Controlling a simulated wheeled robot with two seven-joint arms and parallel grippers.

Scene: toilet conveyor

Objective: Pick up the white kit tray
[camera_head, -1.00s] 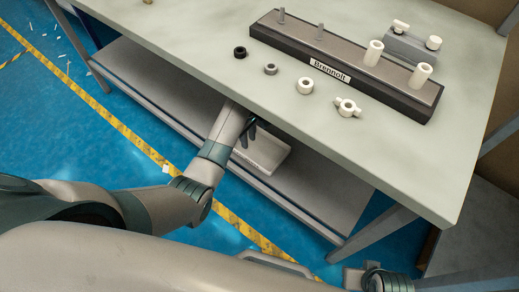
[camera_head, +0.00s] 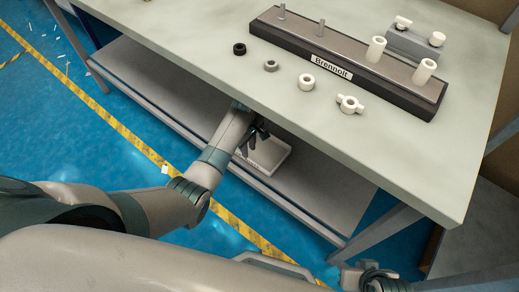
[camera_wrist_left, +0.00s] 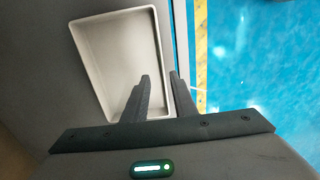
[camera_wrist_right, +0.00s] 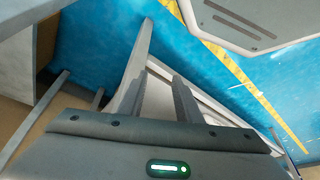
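The white kit tray (camera_head: 272,153) is a shallow rectangular tray on the lower shelf, near its front edge. The left wrist view shows it empty, with its rim (camera_wrist_left: 82,62) clear on the far side. My left gripper (camera_head: 257,140) reaches under the tabletop and hides part of the tray. In the left wrist view its fingers (camera_wrist_left: 160,76) are apart, with the tray's right-hand wall appearing between them. I cannot tell whether they touch it. My right gripper (camera_wrist_right: 162,76) is open and empty, low beside the table; its arm end shows at the head view's lower right.
The tabletop (camera_head: 190,40) overhangs the shelf (camera_head: 315,190). On top are a dark Brennolt fixture (camera_head: 345,62) with pegs and white cylinders, a grey block (camera_head: 410,42), and several loose rings and fittings. A table leg (camera_head: 372,232) stands between the shelf and my right gripper.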

